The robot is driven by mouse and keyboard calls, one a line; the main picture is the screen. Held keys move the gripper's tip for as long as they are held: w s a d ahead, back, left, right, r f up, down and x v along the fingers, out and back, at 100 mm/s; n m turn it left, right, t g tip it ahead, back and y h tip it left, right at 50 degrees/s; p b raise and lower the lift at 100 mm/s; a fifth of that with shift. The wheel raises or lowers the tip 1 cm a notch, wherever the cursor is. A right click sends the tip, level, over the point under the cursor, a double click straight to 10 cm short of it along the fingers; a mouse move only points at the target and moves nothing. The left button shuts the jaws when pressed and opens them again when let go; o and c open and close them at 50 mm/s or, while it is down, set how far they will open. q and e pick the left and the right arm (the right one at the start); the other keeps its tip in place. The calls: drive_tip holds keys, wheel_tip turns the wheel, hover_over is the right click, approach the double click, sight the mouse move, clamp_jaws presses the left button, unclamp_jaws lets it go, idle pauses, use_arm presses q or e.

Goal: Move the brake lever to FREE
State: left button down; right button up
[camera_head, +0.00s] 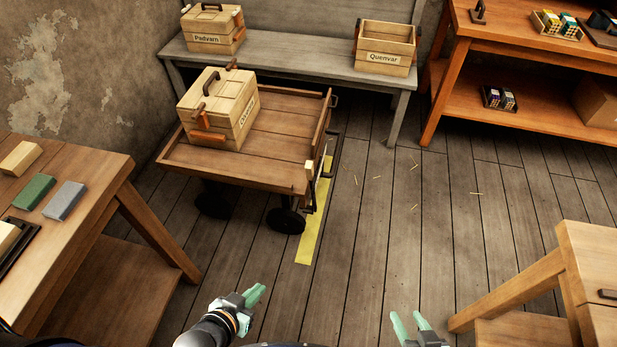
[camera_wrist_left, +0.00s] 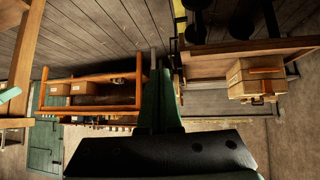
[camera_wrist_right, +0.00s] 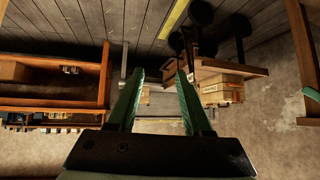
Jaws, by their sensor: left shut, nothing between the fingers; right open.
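A wooden cart (camera_head: 285,145) on dark wheels stands in the middle left of the head view. At its near right corner is a thin upright lever-like part with a pale tip (camera_head: 309,165), which looks like the brake lever; its setting and any FREE mark cannot be read. My left gripper (camera_head: 257,293) is shut and empty, low in front of the cart and apart from it. My right gripper (camera_head: 411,322) is open and empty, further right over the floor. The cart also shows upside down in the left wrist view (camera_wrist_left: 215,65) and the right wrist view (camera_wrist_right: 215,66).
A lidded crate (camera_head: 228,110) sits on the cart. A yellow floor strip (camera_head: 313,225) runs beside the cart's right side. A grey bench (camera_head: 285,52) with two crates stands behind. Wooden tables flank me at left (camera_head: 75,235) and right (camera_head: 590,260). The floor between is clear.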

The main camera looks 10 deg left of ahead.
use_arm(q)
drive_tip(key=shift+s, duration=0.25)
use_arm(e)
drive_tip(key=shift+s, duration=0.2)
